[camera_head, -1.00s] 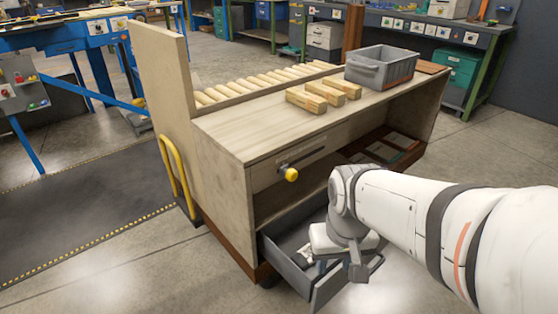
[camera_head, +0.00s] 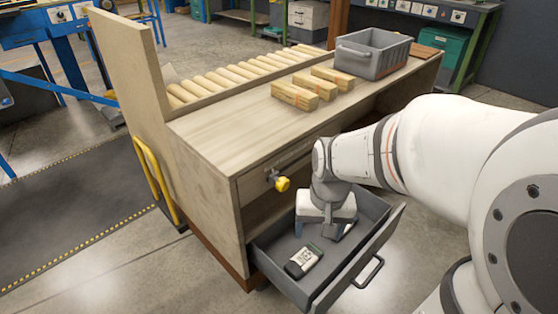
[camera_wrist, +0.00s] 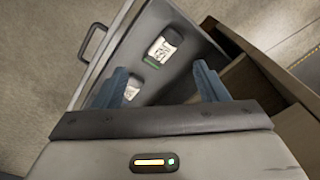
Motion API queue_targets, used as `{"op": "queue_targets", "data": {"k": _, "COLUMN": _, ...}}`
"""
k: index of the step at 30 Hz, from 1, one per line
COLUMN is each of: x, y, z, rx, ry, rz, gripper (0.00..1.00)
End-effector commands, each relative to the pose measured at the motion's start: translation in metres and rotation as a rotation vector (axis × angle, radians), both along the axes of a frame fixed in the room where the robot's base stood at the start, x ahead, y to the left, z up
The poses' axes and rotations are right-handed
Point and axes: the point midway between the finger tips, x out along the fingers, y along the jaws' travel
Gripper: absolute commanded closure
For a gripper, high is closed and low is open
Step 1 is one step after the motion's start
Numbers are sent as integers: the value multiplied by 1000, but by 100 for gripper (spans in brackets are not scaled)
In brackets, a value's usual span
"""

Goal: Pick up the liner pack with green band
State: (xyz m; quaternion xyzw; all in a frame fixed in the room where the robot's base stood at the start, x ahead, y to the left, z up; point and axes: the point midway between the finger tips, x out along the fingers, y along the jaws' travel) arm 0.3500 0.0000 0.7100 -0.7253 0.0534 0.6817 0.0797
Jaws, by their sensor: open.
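A dark pack with a white label and a green band at one end lies flat in the open grey drawer (camera_head: 278,273). It is the liner pack with green band (camera_head: 303,262), and it also shows in the wrist view (camera_wrist: 166,44), ahead of the fingers. A second pale-labelled pack (camera_wrist: 131,91) lies between the fingertips in that view, its band not readable; in the head view my gripper partly hides it. My gripper (camera_head: 318,229) is open and empty above the drawer, pointing down. Its blue-grey fingers also show in the wrist view (camera_wrist: 160,84), apart from the green-banded pack.
The drawer's front handle (camera_head: 369,272) faces the open floor. Drawer walls surround the packs.

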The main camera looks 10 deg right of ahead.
Motion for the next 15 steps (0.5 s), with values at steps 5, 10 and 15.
{"op": "queue_targets", "data": {"k": 5, "x": 44, "y": -2, "z": -44, "rx": 39, "ry": 63, "rz": -210, "gripper": 20}}
{"op": "queue_targets", "data": {"k": 10, "x": 75, "y": -7, "z": -93, "rx": 60, "ry": 107, "rz": -407, "gripper": 20}}
{"op": "queue_targets", "data": {"k": 15, "x": 94, "y": -13, "z": -145, "rx": 65, "ry": 148, "rz": -588, "gripper": 20}}
